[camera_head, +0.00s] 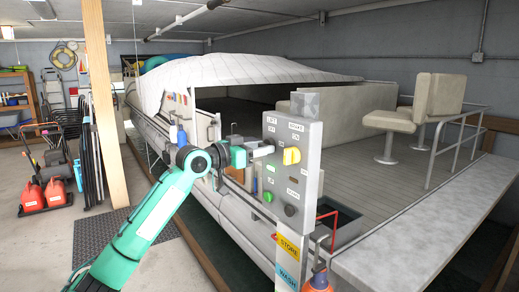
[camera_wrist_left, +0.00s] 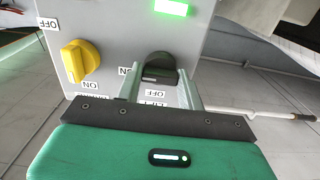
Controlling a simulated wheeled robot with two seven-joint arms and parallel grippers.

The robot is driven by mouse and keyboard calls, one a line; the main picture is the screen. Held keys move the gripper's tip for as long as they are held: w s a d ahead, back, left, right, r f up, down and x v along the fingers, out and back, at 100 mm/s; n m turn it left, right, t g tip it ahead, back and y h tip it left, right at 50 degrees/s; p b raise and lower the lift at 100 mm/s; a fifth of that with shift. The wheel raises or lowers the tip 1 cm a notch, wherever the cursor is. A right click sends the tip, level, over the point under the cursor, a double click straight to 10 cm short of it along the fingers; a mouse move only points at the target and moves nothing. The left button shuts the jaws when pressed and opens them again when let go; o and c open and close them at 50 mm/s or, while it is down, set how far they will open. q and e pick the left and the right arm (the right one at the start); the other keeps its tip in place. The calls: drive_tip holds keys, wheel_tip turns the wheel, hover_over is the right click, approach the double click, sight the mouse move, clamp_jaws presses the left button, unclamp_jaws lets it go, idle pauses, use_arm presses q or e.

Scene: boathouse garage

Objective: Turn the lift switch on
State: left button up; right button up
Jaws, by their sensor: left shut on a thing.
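A grey control box (camera_head: 305,135) on a post carries the lift switch, a dark knob (camera_wrist_left: 160,68) with ON, OFF and LIFT labels around it in the left wrist view. My left gripper (camera_head: 264,151) is at the box face, its two fingers on either side of the dark knob, shut on it. In the head view the gripper hides the knob. A green indicator light (camera_wrist_left: 171,7) glows on the box and also shows in the head view (camera_head: 270,168). I cannot tell for sure which label the knob points to. My right gripper is not in view.
A yellow knob (camera_head: 291,156) sits close to the right of my gripper and also shows in the left wrist view (camera_wrist_left: 80,60). Round buttons (camera_head: 291,210) are lower on the box. A covered boat (camera_head: 235,70) stands behind. A wooden post (camera_head: 107,105) is at left.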

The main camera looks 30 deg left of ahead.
use_arm(q)
drive_tip(key=shift+f, duration=0.1)
drive_tip(key=o, duration=1)
drive_tip(key=shift+c, duration=0.2)
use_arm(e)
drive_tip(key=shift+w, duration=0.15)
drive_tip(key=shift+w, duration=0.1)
use_arm(q)
drive_tip(key=b+v, duration=0.5)
drive_tip(key=v, duration=0.9)
drive_tip(key=shift+b, duration=0.3)
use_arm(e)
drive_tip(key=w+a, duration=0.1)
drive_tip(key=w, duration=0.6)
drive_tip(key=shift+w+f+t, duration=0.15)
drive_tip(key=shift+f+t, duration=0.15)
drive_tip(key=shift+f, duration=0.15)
use_arm(q)
drive_tip(key=shift+w, duration=0.1)
